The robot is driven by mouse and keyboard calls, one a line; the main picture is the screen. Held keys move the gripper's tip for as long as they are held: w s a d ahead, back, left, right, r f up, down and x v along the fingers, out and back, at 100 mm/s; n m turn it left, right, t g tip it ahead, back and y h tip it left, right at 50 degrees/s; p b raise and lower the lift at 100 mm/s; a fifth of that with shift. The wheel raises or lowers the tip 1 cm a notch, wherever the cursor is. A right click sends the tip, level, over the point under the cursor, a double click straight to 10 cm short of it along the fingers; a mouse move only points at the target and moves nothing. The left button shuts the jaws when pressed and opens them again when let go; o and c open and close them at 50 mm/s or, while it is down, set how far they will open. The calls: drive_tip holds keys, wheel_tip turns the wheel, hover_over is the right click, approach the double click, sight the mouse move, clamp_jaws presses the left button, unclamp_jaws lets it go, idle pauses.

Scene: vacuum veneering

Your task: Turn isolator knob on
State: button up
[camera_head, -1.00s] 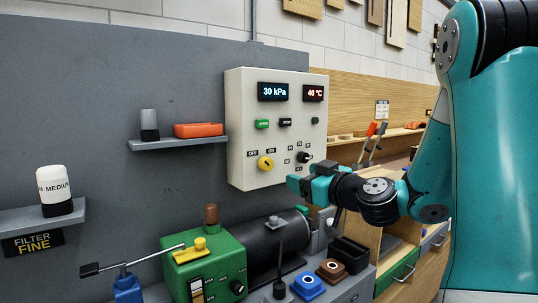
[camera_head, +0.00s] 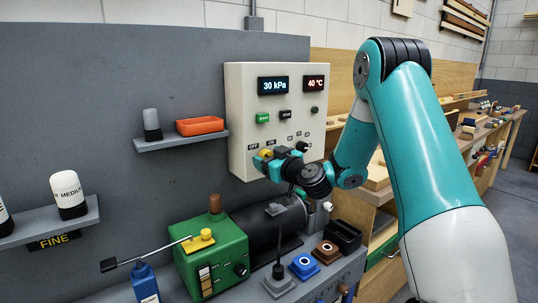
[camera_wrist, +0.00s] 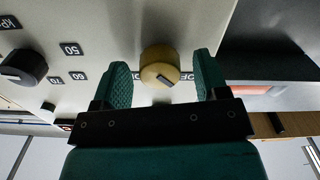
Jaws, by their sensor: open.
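The yellow isolator knob (camera_wrist: 160,66) sits on the pale control panel (camera_head: 240,100), below the OFF and ON labels. In the wrist view it is between my two open green fingers, with a visible gap on each side. A dark pointer mark shows on its face; which label it points to is unclear. In the head view the knob (camera_head: 266,153) is partly hidden by my gripper (camera_head: 262,159). My gripper (camera_wrist: 163,78) is at the panel's lower left, open and holding nothing.
A black selector knob (camera_wrist: 22,68) with number labels is beside the yellow one. Green and black buttons and two displays are higher on the panel. A shelf with an orange tray (camera_head: 201,125) is left. The green pump (camera_head: 212,258) and black cylinder stand below.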

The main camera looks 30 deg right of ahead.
drive_tip(key=shift+c, duration=0.4)
drive_tip(key=c, duration=0.8)
drive_tip(key=shift+c, duration=0.2)
drive_tip(key=shift+m, duration=0.3)
drive_tip(key=shift+d+m+b, duration=0.1)
drive_tip(key=shift+m+b, duration=0.4)
drive_tip(key=shift+m, duration=8.1)
